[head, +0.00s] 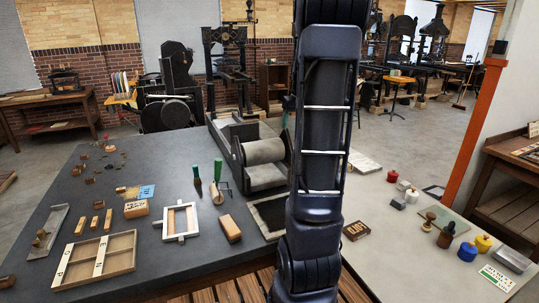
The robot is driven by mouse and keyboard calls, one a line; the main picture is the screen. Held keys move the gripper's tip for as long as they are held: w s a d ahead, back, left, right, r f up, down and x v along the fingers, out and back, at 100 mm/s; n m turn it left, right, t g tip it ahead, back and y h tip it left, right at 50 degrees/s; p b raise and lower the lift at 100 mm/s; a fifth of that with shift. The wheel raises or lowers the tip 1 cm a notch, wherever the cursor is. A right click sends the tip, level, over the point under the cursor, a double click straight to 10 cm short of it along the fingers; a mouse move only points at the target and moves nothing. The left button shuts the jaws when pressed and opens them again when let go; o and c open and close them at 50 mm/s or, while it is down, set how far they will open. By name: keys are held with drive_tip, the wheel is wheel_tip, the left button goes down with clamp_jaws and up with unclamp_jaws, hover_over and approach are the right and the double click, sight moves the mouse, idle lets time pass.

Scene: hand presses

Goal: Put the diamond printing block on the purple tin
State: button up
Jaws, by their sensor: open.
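I cannot make out a diamond mark on any block. Small wooden blocks (80,226) stand at the left of the dark table, beside a larger printed block (136,209). A reddish-brown block (229,229) lies near the front edge, and a dark brown block (356,231) lies right of my arm. No tin looks clearly purple. My arm rises through the middle and hides part of the table. My gripper is out of the picture.
A roller press (262,160) stands at the table's back. A divided wooden tray (122,258), a white frame (181,221) and green-handled tools (218,170) lie on the left. The pale front right surface (415,262) is clear.

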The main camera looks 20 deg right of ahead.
drive_tip(key=s+a+r+t, duration=0.1)
drive_tip(key=s+a+r, duration=0.3)
drive_tip(key=s+a, duration=0.9)
drive_tip(key=s+a+f+t, duration=0.1)
drive_tip(key=s+a+f, duration=0.2)
drive_tip(key=s+a, duration=0.5)
drive_tip(key=s, duration=0.4)
drive_tip(key=shift+a+h, duration=0.25)
drive_tip(key=shift+h, duration=0.05)
idle(0.7)
